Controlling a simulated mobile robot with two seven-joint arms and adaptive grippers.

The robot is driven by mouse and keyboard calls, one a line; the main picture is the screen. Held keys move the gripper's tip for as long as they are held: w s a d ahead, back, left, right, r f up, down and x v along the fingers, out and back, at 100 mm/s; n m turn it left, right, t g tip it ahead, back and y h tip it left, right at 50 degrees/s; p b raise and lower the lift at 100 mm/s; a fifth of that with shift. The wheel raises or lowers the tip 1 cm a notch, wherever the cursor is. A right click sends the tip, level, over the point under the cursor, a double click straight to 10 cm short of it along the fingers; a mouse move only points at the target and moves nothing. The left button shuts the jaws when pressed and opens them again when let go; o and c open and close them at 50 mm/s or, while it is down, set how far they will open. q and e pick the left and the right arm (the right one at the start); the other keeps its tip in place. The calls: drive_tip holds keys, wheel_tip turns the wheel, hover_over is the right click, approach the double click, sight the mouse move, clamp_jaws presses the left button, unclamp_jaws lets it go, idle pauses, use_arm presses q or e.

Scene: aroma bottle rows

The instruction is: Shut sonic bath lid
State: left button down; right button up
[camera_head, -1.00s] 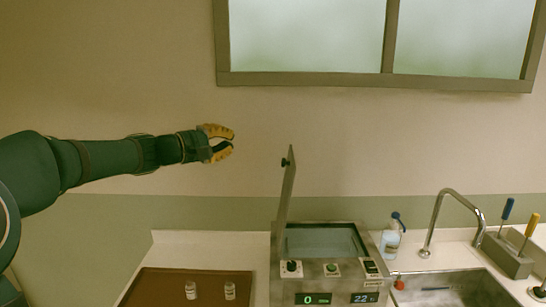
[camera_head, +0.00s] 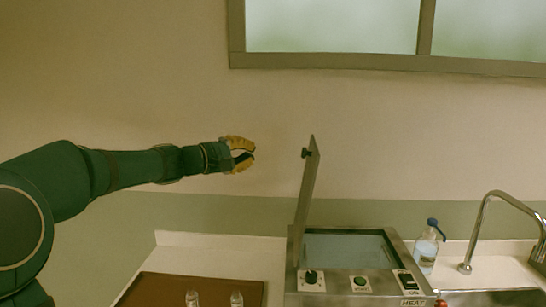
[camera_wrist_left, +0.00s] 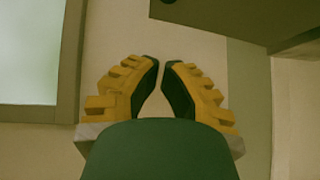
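The sonic bath (camera_head: 330,285) is a steel box at the counter's front, with knobs and buttons on its front panel. Its lid (camera_head: 308,195) stands nearly upright at the left side, with a small dark knob near the top. The tank opening is uncovered. My left gripper (camera_head: 250,156) is in the air left of the lid, a little below the lid's top, with a clear gap between them. Its yellow fingers (camera_wrist_left: 160,66) nearly meet at the tips, with nothing held. In the left wrist view a dark panel, seemingly the lid (camera_wrist_left: 220,15), shows at upper right. My right gripper is out of view.
A brown tray (camera_head: 160,288) with two small vials (camera_head: 236,299) lies left of the bath. A bottle with a blue cap (camera_head: 426,248) and a tap (camera_head: 485,220) stand to the right. The wall with a window (camera_head: 330,60) is behind. The air between gripper and lid is free.

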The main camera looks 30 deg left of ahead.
use_arm(q)
drive_tip(key=s+d+p+x, duration=0.1)
drive_tip(key=d+x, duration=0.1)
drive_tip(key=x, duration=1)
drive_tip(key=shift+w+d, duration=0.2)
drive_tip(key=shift+d, duration=0.15)
drive_tip(key=shift+p, duration=0.35)
